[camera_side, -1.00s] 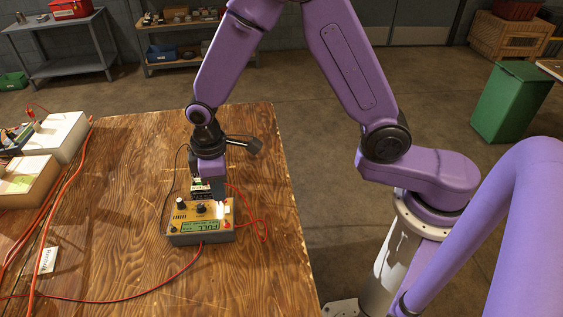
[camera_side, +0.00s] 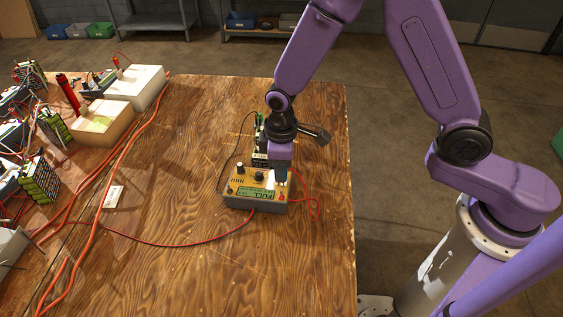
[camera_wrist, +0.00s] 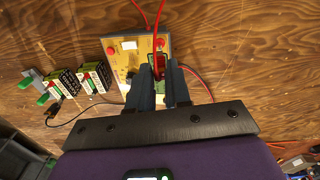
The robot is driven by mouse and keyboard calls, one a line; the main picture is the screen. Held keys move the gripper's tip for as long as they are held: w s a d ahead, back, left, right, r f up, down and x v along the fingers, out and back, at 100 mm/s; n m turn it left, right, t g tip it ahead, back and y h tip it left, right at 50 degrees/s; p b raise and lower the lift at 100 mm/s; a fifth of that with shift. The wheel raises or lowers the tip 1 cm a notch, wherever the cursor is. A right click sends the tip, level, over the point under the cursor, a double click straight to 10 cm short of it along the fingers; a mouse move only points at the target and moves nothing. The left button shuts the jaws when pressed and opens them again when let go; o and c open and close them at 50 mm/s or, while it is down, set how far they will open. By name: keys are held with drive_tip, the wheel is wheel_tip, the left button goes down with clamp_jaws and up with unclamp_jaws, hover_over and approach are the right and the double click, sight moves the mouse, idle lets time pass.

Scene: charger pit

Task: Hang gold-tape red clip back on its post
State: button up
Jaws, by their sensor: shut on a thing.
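The tan charger (camera_side: 241,181) sits on the wooden bench, its display reading FULL. My gripper (camera_side: 280,178) is low over the charger's right side. In the wrist view my gripper (camera_wrist: 165,92) is shut on a red clip (camera_wrist: 159,67) with a red lead running up from it. Its gold tape cannot be made out. The clip is over the charger panel (camera_wrist: 127,72), close to a red post (camera_wrist: 161,43). I cannot tell whether clip and post touch. Another red post (camera_wrist: 112,50) stands at the panel's other side. In the side view my gripper hides the clip.
Battery packs (camera_wrist: 93,77) stand beside the charger, and a black cable (camera_wrist: 66,122) loops near them. Red leads (camera_side: 150,243) cross the bench. More packs (camera_side: 40,180) and pale boxes (camera_side: 136,88) fill the left side. The bench between is mostly clear.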

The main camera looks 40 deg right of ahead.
drive_tip(key=shift+f, duration=1.7)
drive_tip(key=shift+f, duration=0.25)
idle(0.6)
drive_tip(key=o, duration=0.9)
drive_tip(key=shift+o, duration=0.9)
drive_tip(key=shift+r, duration=0.1)
drive_tip(key=shift+r, duration=3.65)
